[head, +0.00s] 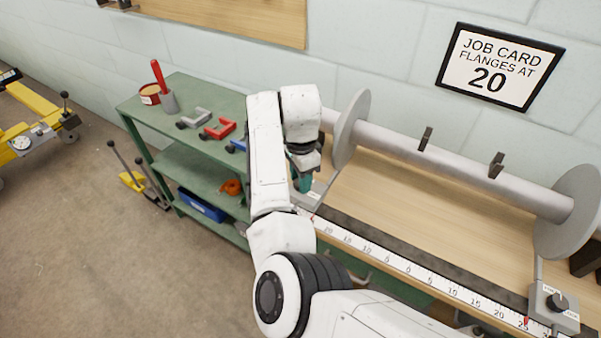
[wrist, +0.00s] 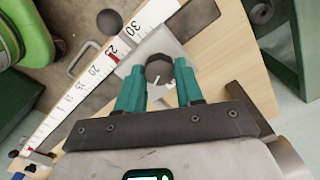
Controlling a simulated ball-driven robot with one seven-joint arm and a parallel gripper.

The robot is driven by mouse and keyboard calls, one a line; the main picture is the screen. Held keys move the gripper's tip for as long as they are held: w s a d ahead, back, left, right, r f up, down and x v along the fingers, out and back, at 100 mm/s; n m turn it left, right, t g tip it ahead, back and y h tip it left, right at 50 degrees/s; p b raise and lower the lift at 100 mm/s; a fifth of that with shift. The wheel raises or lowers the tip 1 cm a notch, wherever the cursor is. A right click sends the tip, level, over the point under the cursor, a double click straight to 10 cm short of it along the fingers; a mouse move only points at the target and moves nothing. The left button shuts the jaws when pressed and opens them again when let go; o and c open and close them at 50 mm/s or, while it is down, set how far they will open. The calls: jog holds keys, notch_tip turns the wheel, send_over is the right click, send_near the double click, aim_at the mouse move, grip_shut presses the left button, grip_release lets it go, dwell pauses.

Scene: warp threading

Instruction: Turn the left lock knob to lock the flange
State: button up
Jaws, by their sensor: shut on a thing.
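My gripper (wrist: 158,85) has teal fingers on either side of a dark round lock knob (wrist: 158,66) on a pale metal block (wrist: 177,48), and is shut on it. In the head view my gripper (head: 303,184) is at the left end of the beam, where my arm and fingers hide the left knob. The left flange (head: 345,128) is a grey disc on the roller just behind. A red pointer (wrist: 113,57) sits close to the 25 mark on the white ruler (wrist: 90,75) beside the block.
The right flange (head: 568,215) and right lock knob (head: 559,301) are at the far right. The job card (head: 500,66) reads "FLANGES AT 20". A green cart (head: 178,135) with red and grey brackets stands to the left. Wooden boards lie under the roller (head: 440,160).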

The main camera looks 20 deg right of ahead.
jog(key=m+p, duration=0.1)
jog(key=m, duration=0.4)
dwell(0.6)
jog(key=o, duration=1)
jog(key=shift+o, duration=0.2)
notch_tip(320, 180, up, 11)
jog(key=shift+s+f, duration=0.1)
jog(key=shift+f, duration=0.05)
